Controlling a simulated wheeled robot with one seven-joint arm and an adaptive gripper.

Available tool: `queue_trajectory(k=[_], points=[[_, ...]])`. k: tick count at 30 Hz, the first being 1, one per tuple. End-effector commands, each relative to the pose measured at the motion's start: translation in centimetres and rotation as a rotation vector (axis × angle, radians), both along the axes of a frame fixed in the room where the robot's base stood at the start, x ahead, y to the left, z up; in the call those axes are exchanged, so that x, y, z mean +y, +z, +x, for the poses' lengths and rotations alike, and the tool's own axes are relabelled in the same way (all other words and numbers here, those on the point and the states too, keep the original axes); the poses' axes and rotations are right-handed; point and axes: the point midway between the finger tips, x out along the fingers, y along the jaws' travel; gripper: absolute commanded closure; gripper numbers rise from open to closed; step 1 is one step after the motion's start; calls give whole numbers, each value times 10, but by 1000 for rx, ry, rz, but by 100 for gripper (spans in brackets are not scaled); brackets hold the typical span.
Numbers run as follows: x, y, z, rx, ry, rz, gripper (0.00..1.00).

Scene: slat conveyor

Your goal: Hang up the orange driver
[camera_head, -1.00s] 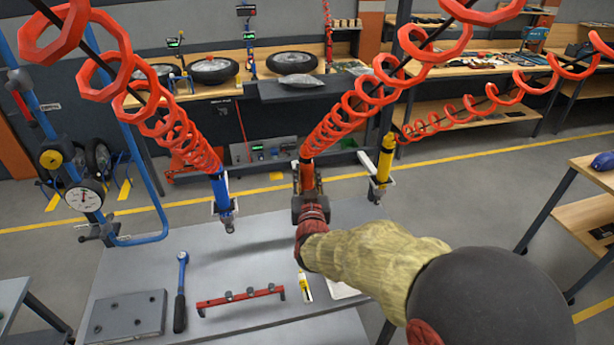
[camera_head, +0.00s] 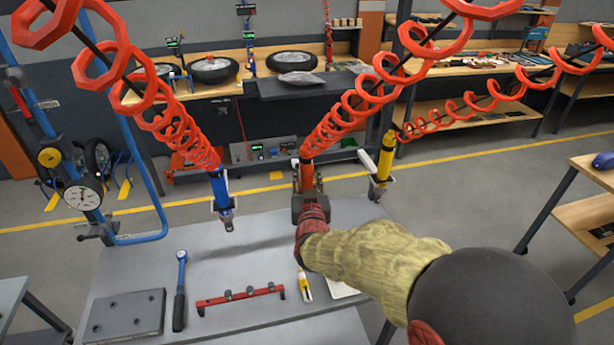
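The orange driver (camera_head: 307,174) is upright at the lower end of a red coiled hose, above the far side of the grey table (camera_head: 240,262). My gripper (camera_head: 309,190) is at the driver, seen from behind, with dark parts on both sides of it. The gripper and wrist hide the driver's lower part and any holder there. Whether the fingers press on the driver cannot be made out. A blue driver (camera_head: 221,192) hangs upright in a pale bracket to the left. A yellow driver (camera_head: 385,158) hangs in a similar bracket to the right.
Red coiled hoses (camera_head: 165,118) cross above. A dial gauge (camera_head: 83,197) stands at left, a wooden shelf (camera_head: 590,215) at right.

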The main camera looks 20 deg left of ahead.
Motion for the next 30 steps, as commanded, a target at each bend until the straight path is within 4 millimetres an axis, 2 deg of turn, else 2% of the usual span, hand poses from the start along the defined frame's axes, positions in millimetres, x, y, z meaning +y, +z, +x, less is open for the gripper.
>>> queue_trajectory(k=[9,20,26,30], points=[[0,-1,0,2,0,-1,52],[-2,-3,-4,6,1,-3,52],[-10,0,-30,3,1,-2,52],[-20,1,-56,3,3,-2,52]])
